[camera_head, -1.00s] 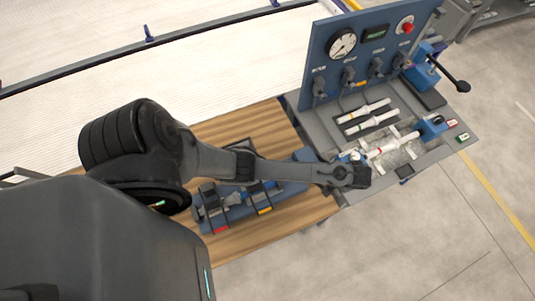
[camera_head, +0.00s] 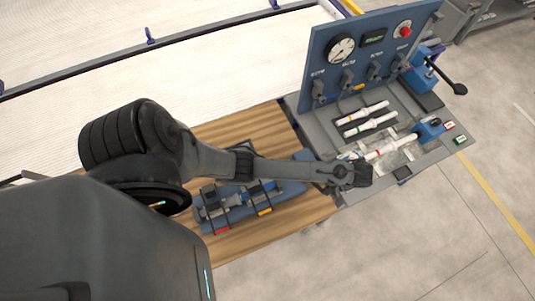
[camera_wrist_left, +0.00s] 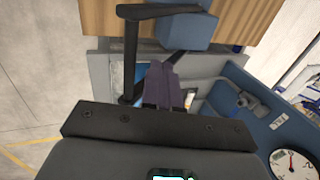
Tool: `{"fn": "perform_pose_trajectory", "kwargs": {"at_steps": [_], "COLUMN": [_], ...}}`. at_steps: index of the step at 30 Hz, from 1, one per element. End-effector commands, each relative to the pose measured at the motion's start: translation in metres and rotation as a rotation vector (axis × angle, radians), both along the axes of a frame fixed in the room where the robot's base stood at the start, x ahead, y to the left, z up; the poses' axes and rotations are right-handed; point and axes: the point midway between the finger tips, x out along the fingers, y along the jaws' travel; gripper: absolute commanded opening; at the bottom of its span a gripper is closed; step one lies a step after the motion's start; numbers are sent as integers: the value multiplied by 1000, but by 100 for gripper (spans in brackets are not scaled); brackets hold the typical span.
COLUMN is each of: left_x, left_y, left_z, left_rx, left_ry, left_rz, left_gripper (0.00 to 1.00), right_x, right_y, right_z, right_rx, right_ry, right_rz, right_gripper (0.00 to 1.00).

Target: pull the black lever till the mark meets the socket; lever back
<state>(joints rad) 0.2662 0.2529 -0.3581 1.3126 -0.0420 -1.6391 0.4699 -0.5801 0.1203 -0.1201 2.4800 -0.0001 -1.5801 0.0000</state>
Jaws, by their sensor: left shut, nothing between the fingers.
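My left gripper (camera_head: 358,174) is over the front left part of the grey bench, and its fingertips are hard to make out in the head view. In the left wrist view its dark fingers (camera_wrist_left: 162,80) are together, with nothing seen between them. A black lever (camera_wrist_left: 130,50) with a crossbar stands beside the fingers, on their left; I cannot tell whether they touch. It is not clear in the head view. A white pipe (camera_head: 400,145) with a red mark (camera_head: 377,153) lies in the bench's recess, its right end at a blue socket block (camera_head: 429,130).
Two more pipes (camera_head: 370,117) lie in the dark rack behind. A blue panel (camera_head: 325,75) with gauge and valves rises at the back. A black ball-ended handle (camera_head: 458,88) is on the blue vise at right. A blue fixture (camera_head: 235,210) sits on the wooden table (camera_head: 285,215).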

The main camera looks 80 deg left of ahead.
Motion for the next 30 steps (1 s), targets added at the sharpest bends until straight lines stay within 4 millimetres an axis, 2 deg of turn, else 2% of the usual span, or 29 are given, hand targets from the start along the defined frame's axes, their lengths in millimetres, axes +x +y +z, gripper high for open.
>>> {"fn": "perform_pose_trajectory", "kwargs": {"at_steps": [15,30], "left_x": [3,3], "left_y": [-18,-20], "left_z": [46,52], "left_rx": [-1,0], "left_ry": [-1,0], "left_rz": [-1,0], "left_gripper": [0,0], "right_x": [0,0], "right_y": [-1,1], "right_z": [0,1], "right_rx": [-4,5], "right_ry": [-1,0], "right_rz": [3,-4], "right_gripper": [43,43]}}
